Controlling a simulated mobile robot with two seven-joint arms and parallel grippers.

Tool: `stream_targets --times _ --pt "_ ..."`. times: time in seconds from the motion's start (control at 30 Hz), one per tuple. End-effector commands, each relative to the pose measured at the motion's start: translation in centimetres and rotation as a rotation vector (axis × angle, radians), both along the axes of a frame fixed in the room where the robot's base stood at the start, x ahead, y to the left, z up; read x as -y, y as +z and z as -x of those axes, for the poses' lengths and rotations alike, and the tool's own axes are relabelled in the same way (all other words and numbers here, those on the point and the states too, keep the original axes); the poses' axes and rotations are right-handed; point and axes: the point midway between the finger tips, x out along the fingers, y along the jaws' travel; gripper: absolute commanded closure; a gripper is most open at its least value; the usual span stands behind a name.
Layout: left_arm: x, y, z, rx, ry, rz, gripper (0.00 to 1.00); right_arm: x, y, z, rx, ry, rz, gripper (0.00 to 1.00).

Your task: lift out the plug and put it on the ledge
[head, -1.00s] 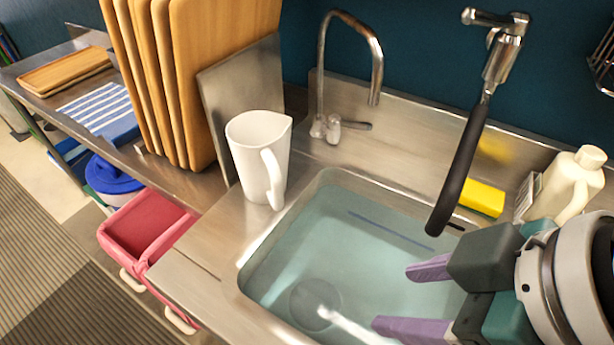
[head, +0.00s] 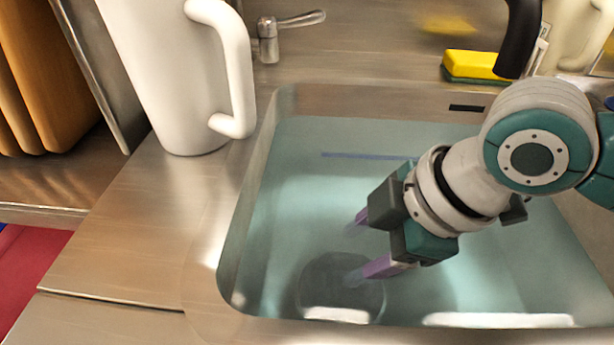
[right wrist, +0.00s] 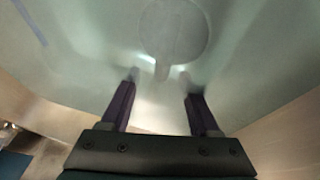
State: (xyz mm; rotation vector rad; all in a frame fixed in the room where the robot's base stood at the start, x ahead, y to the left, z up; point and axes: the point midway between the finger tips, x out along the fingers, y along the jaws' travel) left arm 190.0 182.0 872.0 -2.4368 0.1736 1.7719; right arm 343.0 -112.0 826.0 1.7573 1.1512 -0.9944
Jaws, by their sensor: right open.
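The plug (head: 340,285) is a dark round disc at the bottom of the water-filled sink (head: 232,235). In the right wrist view the plug (right wrist: 174,32) is a pale, blurred disc with a small tab pointing toward my fingers. My right gripper (head: 357,252) is open and empty. Its purple fingertips look dipped into the water above the plug. In the right wrist view the gripper (right wrist: 158,80) has the tab ahead of and between its fingers, apart from them. A flat steel ledge (head: 140,240) runs left of the basin. My left gripper is out of view.
A white jug (head: 175,75) stands on the steel left of the basin. A yellow and green sponge (head: 475,66) lies behind the basin, beside a black-handled spray hose (head: 521,35). A tap lever (head: 285,25) is at the back. The steel in front of the jug is clear.

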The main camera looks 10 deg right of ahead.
Motion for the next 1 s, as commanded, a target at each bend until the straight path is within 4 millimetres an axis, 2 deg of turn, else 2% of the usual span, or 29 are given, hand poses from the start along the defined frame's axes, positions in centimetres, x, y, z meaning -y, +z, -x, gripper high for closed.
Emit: stream_targets --times 0.03,0.17,0.47,0.77,1.0 --pt "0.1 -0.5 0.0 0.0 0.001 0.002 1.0 -0.2 -0.8 -0.2 0.0 -0.001 0.0 0.38" --pt "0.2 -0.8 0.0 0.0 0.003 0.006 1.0 -0.5 -1.7 -0.4 0.0 0.0 0.001 0.38" --pt "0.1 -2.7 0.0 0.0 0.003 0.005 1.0 -1.2 -6.1 -1.2 0.0 0.0 0.001 0.38" --pt "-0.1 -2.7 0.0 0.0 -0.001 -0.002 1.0 -1.4 -6.5 -1.5 0.001 0.0 0.001 0.38" --pt "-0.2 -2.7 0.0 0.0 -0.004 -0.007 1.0 -1.4 -6.5 -1.4 0.001 -0.001 0.001 0.63"
